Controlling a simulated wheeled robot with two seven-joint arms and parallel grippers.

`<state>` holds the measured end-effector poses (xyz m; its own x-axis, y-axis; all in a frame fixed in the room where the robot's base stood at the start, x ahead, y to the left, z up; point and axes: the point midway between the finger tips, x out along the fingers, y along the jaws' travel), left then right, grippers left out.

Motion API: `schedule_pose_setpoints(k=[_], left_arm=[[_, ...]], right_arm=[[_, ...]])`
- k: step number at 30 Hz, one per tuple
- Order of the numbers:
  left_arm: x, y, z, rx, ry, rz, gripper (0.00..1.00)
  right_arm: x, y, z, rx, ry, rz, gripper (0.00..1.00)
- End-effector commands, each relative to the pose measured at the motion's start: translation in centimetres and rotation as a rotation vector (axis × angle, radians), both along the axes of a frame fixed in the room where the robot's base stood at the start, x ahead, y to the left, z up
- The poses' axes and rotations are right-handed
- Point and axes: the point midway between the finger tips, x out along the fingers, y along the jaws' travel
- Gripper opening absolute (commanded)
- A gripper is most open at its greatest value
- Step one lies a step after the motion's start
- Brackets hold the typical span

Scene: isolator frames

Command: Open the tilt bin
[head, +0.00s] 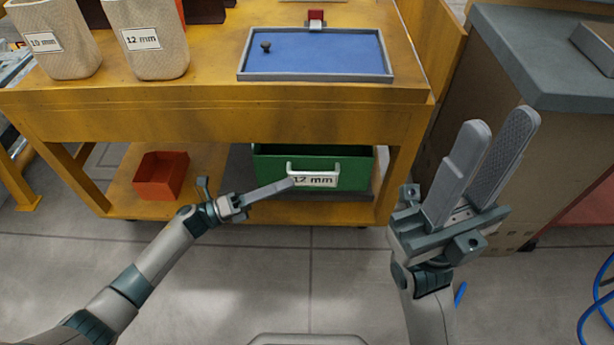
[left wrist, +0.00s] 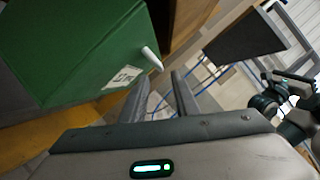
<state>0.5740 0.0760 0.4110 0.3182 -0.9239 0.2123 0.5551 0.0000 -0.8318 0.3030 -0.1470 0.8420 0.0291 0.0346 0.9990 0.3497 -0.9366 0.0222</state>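The green tilt bin (head: 270,166) sits on the cart's lower shelf, with a white handle (head: 312,165) and a "12 mm" label on its front. It looks closed. My left gripper (head: 290,184) reaches in from the left, its fingertips close to the left end of the handle. In the left wrist view, the gripper's fingers (left wrist: 161,75) are apart, and the handle (left wrist: 151,58) is just past the tips; contact is not clear. The bin (left wrist: 75,50) fills the upper left there. My right gripper (head: 500,120) is raised at the right, empty, its fingers apart.
A red bin (head: 160,176) stands left on the lower shelf. A grey-topped cabinet (head: 520,60) stands right.

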Motion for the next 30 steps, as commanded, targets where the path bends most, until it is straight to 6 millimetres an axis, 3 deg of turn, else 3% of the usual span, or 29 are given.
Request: schedule_pose_setpoints(k=[6, 12, 26, 30], left_arm=[[1.2, -3.6, 0.8, -0.002, -0.003, -0.001, 0.28], [1.9, -5.6, 1.3, -0.001, 0.000, 0.000, 0.28], [2.1, -6.3, 1.5, 0.000, 0.000, 0.000, 0.28], [2.1, -6.3, 1.5, 0.000, 0.000, 0.000, 0.00]], right_arm=[[0.0, 0.1, 0.0, 0.015, -0.007, 0.006, 0.31], [-0.1, 0.1, 0.3, 0.016, -0.022, 0.008, 0.31], [-0.1, 0.1, 0.4, 0.012, -0.019, 0.009, 0.31], [-0.1, 0.1, 0.3, 0.012, -0.020, 0.009, 0.31]])
